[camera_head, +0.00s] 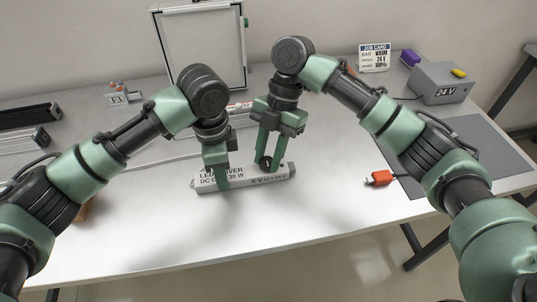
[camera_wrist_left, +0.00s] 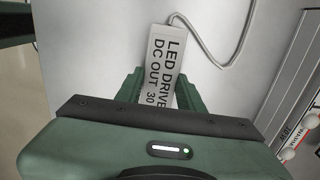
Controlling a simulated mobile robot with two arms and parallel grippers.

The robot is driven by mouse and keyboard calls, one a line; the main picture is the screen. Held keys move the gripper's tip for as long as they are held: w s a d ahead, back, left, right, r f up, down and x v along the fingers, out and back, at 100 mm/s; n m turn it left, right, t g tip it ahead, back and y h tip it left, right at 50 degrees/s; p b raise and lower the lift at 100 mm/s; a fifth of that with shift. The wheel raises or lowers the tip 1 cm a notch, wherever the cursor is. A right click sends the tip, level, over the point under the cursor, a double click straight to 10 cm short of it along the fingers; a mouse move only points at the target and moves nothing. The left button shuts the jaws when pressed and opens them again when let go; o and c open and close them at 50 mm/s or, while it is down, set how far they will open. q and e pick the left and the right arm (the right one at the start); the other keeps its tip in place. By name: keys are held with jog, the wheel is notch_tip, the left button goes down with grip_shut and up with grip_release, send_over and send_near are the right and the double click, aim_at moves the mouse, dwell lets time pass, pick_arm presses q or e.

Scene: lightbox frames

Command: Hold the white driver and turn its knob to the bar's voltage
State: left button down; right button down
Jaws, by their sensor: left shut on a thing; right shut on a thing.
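The white driver (camera_head: 243,178) lies on the table in the middle of the head view, printed "LED DRIVER DC OUT 30 W". My left gripper (camera_head: 217,176) is shut on the driver's left part. In the left wrist view the driver (camera_wrist_left: 166,62) sits between the fingers of my left gripper (camera_wrist_left: 160,92). My right gripper (camera_head: 267,162) is shut on the dark knob (camera_head: 265,163) on the driver's right part. The knob's pointer and scale are too small or covered to read. The job card (camera_head: 374,58) at the back reads "BAR WARM 24 V 100%".
A grey box (camera_head: 441,83) marked "24 V" stands on the right, by a grey mat (camera_head: 484,150). An orange connector (camera_head: 379,178) lies right of the driver. A framed white panel (camera_head: 202,50) stands behind my arms.

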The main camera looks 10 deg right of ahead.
jog(key=c, duration=1.1)
grip_release()
jog(key=shift+o, duration=0.2)
jog(key=shift+r, duration=0.1)
jog(key=v, duration=1.2)
pick_arm(q)
jog(key=c, duration=0.8)
grip_release()
